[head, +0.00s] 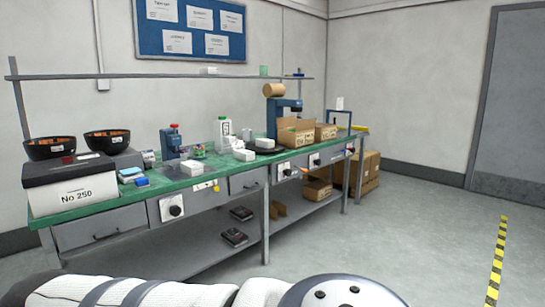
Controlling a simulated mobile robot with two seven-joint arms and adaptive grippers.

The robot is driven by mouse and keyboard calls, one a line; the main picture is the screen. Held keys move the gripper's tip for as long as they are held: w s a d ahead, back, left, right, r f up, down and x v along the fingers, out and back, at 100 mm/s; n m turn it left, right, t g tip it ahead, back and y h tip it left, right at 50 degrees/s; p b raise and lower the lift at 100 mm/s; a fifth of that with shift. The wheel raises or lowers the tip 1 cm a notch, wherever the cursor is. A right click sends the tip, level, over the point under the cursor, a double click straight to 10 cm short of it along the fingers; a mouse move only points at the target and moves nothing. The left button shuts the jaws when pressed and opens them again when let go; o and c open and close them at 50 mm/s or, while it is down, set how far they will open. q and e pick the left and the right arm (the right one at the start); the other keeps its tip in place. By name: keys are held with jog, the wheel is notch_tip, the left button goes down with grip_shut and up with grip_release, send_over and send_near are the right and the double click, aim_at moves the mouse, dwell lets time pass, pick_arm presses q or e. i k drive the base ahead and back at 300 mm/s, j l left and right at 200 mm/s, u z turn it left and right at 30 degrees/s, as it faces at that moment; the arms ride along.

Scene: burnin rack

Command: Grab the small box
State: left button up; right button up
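Several boxes could be the small box, and I cannot tell which one is meant. On the green bench top (215,174) lie a small white box (192,168), a second white box (244,155) and a third white box (265,143). A small cardboard box (326,132) stands beside a larger open cardboard box (297,133). Another cardboard box (318,190) sits on the lower shelf. A white arm link of mine crosses the bottom of the view. Neither gripper shows, so what they hold is hidden.
A large box marked No 250 (75,190), two black bowls (50,148) and blue bench devices (171,141) crowd the bench. The grey floor (400,240) in front is clear, with striped tape (497,262) at right.

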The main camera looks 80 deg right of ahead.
aim_at(243, 154)
jog(key=z, duration=2.4)
